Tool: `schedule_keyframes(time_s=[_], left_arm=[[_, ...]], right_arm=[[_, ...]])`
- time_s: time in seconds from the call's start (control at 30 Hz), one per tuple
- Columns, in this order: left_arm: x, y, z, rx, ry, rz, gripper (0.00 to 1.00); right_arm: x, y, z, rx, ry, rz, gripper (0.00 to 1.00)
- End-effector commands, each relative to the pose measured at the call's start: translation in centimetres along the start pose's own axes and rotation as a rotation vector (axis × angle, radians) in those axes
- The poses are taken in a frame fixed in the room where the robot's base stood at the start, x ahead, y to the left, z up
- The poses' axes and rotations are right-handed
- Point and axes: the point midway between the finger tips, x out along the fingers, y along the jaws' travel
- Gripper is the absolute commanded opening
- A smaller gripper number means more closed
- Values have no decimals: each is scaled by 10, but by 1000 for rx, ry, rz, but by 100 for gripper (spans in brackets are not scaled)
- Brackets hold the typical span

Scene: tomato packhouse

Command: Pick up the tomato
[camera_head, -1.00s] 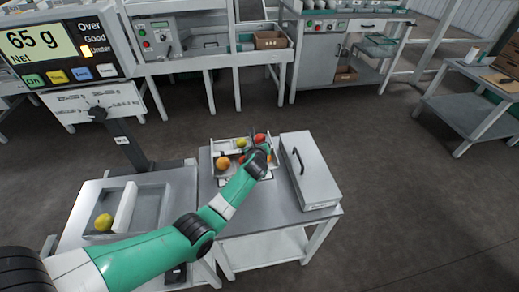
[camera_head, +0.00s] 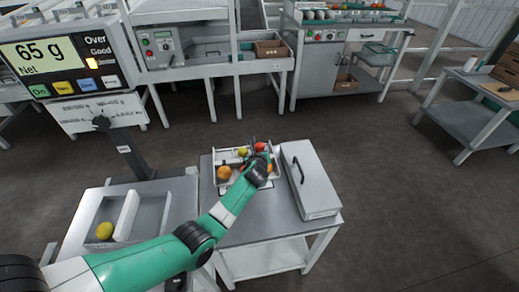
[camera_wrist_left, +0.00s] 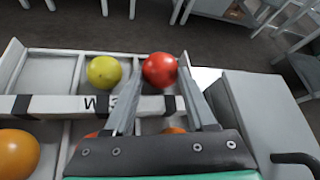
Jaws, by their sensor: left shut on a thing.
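A red tomato (camera_wrist_left: 160,70) sits in a back compartment of the white divided tray (camera_wrist_left: 40,104), and it also shows in the head view (camera_head: 260,147). My left gripper (camera_wrist_left: 160,62) reaches over the tray's middle divider, with its two fingertips on either side of the red tomato, shut on it. The tomato appears to be still at tray level. A yellow tomato (camera_wrist_left: 104,72) lies in the compartment to its left. An orange tomato (camera_wrist_left: 17,152) lies at the front left. Parts of other orange-red tomatoes show behind the gripper body, mostly hidden. My right gripper is not in view.
A grey lidded box (camera_head: 311,180) with a black handle stands right beside the tray on the steel table. At left, a scale pan (camera_head: 152,212) holds another yellow tomato (camera_head: 104,230). The scale display (camera_head: 55,55) reads 65 g.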

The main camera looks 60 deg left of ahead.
Motion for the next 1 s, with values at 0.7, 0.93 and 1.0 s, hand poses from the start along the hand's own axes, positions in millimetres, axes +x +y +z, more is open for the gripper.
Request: schedule_keyframes(time_s=[0.7, 0.93, 1.0], left_arm=[[-161, 23, 60, 1, -11, -7, 0], [-171, 30, 56, 1, -13, -7, 0], [-171, 30, 56, 0, -13, -7, 0]], right_arm=[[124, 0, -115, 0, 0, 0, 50], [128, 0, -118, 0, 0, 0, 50], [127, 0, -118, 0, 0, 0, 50]])
